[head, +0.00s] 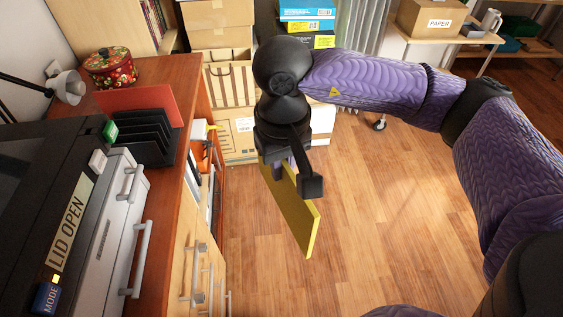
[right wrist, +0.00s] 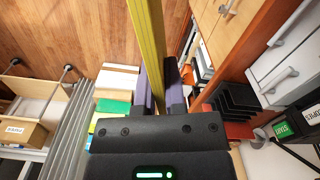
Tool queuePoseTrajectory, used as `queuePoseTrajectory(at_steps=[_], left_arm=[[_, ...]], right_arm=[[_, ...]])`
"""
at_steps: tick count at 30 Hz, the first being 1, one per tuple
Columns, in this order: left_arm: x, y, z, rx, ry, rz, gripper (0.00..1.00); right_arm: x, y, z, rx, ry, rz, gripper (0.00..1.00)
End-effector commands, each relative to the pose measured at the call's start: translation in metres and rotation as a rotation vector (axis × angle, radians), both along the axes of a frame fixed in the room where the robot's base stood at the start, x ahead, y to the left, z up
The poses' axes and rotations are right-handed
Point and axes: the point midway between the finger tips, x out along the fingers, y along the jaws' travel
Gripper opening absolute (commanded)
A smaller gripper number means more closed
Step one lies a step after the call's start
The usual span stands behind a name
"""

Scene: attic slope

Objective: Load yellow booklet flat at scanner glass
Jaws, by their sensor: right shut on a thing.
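The yellow booklet (head: 294,212) hangs from my right gripper (head: 288,172) over the open floor, to the right of the desk. My right gripper is shut on its upper part. In the right wrist view the booklet (right wrist: 150,45) shows edge-on between the two fingers (right wrist: 160,85). The scanner (head: 75,215) stands at the left of the head view, with a label reading "LID OPEN" and a "MODE" button. Its glass is not clearly visible; only a dark part shows at the left edge. My left gripper is not in view.
The red-brown desk (head: 170,75) holds a black file rack (head: 150,138), a red flowered pot (head: 110,67) and a grey lamp (head: 68,86). Cardboard boxes (head: 220,30) stack behind my right arm. Drawer handles (head: 197,270) stick out below the desk. The wooden floor (head: 370,210) is clear.

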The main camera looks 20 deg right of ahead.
Motion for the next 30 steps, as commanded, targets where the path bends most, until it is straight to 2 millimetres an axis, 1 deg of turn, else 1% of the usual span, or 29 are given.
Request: queuePoseTrajectory(at_steps=[2,11,14,19,23,26,27,30], left_arm=[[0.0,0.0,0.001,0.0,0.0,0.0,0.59],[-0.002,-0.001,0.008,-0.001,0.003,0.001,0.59],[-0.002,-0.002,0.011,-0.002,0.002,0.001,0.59],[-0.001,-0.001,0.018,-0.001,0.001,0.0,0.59],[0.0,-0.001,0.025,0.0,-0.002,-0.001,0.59],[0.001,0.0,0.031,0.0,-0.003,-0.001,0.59],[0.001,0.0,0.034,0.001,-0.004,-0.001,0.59],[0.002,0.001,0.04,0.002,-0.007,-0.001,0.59]], right_arm=[[0.0,0.002,0.001,-0.004,0.0,-0.01,0.0],[-0.003,0.028,0.003,-0.09,0.012,-0.231,0.0],[-0.004,0.04,0.004,-0.133,0.023,-0.338,0.0],[-0.007,0.061,0.009,-0.231,0.061,-0.575,0.0],[-0.012,0.085,0.015,-0.331,0.16,-0.862,0.0],[-0.014,0.103,0.025,-0.419,0.278,-1.153,0.0],[-0.015,0.11,0.029,-0.451,0.353,-1.292,0.0],[-0.018,0.124,0.038,-0.493,0.558,-1.604,0.0]])
